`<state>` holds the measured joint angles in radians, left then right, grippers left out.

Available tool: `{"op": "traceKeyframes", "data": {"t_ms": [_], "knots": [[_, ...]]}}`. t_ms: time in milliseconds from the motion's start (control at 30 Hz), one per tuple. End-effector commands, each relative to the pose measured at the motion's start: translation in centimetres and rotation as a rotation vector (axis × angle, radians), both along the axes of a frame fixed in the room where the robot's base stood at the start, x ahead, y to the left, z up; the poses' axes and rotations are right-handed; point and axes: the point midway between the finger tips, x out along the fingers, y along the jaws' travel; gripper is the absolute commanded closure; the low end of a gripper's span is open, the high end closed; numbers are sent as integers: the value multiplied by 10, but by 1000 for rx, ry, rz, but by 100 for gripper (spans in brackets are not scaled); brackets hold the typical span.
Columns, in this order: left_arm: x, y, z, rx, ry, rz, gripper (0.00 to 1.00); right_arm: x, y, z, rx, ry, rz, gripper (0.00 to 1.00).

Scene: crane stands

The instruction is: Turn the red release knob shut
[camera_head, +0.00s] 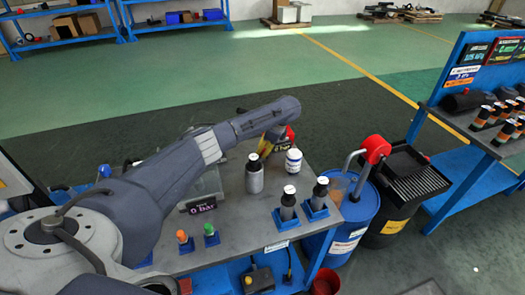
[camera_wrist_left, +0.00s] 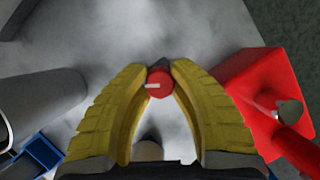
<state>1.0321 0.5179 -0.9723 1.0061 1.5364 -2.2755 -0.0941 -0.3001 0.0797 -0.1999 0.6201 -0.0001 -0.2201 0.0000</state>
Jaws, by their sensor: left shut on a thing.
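The red release knob (camera_wrist_left: 160,86) is small and round, with a white pointer mark toward the left in the left wrist view. My left gripper (camera_wrist_left: 163,72) has its yellow fingers closed around it, one fingertip on each side. In the head view the left gripper (camera_head: 268,146) is at the far side of the work table, partly hidden by my arm. The knob cannot be made out there. My right gripper is not in view.
A red block with a metal-tipped part (camera_wrist_left: 262,95) stands close right of the fingers. On the table (camera_head: 235,228) are a grey bottle (camera_head: 254,178), a white jar (camera_head: 293,162) and dark bottles in blue holders (camera_head: 287,222). A blue drum (camera_head: 350,215) stands at the right.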

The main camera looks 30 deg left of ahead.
Motion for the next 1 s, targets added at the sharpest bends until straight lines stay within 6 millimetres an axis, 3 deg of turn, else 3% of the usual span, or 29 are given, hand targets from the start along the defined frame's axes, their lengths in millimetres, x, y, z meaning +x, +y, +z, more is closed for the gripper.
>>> {"op": "traceKeyframes", "data": {"t_ms": [300,867,900,1000], "knots": [[0,2,0,4,1,117,100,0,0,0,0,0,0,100],[-1,3,0,5,1,142,100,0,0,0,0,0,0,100],[-1,3,0,5,1,142,75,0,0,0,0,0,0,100],[-1,3,0,4,2,141,64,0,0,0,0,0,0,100]]}}
